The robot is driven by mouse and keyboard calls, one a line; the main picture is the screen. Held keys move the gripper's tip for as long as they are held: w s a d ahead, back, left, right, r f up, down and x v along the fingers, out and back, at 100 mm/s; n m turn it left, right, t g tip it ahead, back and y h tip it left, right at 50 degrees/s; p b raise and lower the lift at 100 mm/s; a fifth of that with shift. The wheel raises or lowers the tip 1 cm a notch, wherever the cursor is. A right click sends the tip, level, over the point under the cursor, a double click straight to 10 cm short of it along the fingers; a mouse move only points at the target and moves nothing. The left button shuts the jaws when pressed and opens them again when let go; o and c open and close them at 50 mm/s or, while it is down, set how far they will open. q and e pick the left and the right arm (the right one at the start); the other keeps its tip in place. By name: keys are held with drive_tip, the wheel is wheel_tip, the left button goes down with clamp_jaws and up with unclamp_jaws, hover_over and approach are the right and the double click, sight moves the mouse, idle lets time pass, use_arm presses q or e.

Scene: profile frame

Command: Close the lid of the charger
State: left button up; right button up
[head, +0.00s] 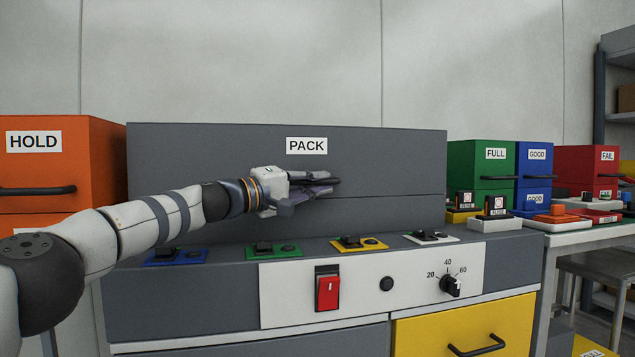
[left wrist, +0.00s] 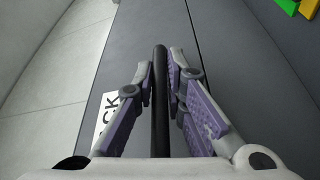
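The charger is a grey console (head: 190,315) with a red rocker switch and a dial on its front. At its back rises a wide grey panel marked PACK (head: 410,165), which looks like its lid, standing upright. A horizontal black handle bar (left wrist: 160,65) runs across that panel; its far end shows past my fingers in the head view. My left gripper (head: 325,184) lies along the panel pointing right. In the left wrist view its fingers close in on both sides of the bar, and it appears shut on it. My right gripper is not in view.
Small coloured plates with black parts, such as a blue one (head: 177,256) and a yellow one (head: 359,243), sit on the console's top ledge. An orange HOLD cabinet (head: 105,165) stands at left. Green FULL (head: 480,170) and red FAIL (head: 585,170) boxes stand at right.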

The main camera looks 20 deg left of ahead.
use_arm(q)
drive_tip(key=shift+o, duration=0.3)
drive_tip(key=shift+w+a+f, duration=0.1)
drive_tip(key=shift+w+f, duration=0.05)
drive_tip(key=shift+w, duration=0.05)
drive_tip(key=shift+s, duration=0.15)
drive_tip(key=v, duration=1.2)
